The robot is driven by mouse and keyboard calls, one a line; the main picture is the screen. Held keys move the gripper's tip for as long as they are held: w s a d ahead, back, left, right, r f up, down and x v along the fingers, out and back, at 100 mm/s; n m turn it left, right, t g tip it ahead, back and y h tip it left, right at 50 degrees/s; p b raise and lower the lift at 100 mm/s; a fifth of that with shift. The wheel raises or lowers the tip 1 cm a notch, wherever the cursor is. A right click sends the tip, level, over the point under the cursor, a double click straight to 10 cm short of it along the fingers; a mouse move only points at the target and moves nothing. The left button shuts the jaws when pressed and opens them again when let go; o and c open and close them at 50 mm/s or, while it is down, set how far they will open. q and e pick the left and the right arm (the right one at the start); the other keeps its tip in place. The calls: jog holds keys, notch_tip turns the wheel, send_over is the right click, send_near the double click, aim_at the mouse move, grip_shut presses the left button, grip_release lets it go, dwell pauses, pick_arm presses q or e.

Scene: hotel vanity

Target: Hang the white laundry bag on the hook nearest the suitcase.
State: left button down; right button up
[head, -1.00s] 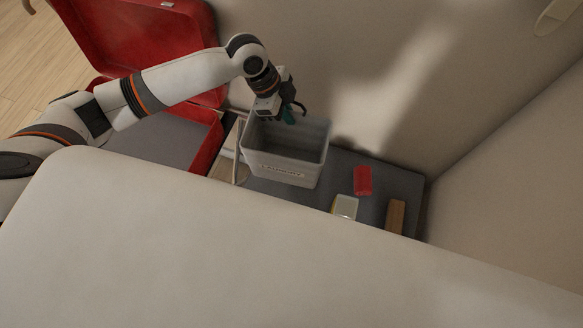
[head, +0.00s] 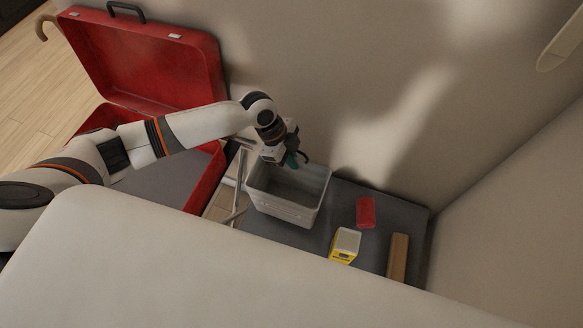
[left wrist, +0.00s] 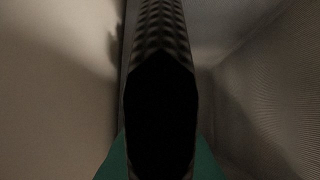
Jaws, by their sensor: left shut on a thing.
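The laundry bag (head: 288,206) shows as a pale grey, boxy, open-topped container with lettering on its front. It stands upright on the dark grey surface, close to the back wall. My left gripper (head: 297,161) is at its far rim and is shut, apparently on that rim; the exact contact is hidden. In the left wrist view a dark shape (left wrist: 160,115) with a knurled top fills the middle, with green (left wrist: 205,160) on both sides. The open red suitcase (head: 150,62) lies to the left of the bag. My right gripper is not in view.
A folding rack's metal bar (head: 239,168) stands between suitcase and bag. A red box (head: 366,212), a yellow-and-white box (head: 345,244) and a brown wooden block (head: 398,257) lie to the right. A large pale surface (head: 230,265) covers the front. A pale rounded fitting (head: 562,45) is at upper right.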

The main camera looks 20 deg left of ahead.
pick_arm(q)
notch_tip(320, 180, down, 3)
jog(key=shift+f, duration=0.15)
jog(key=c, duration=1.6)
grip_release()
jog(key=shift+o, duration=0.2)
jog(key=v, duration=1.1)
jog(key=shift+r, duration=0.45)
jog(key=shift+d, duration=0.15)
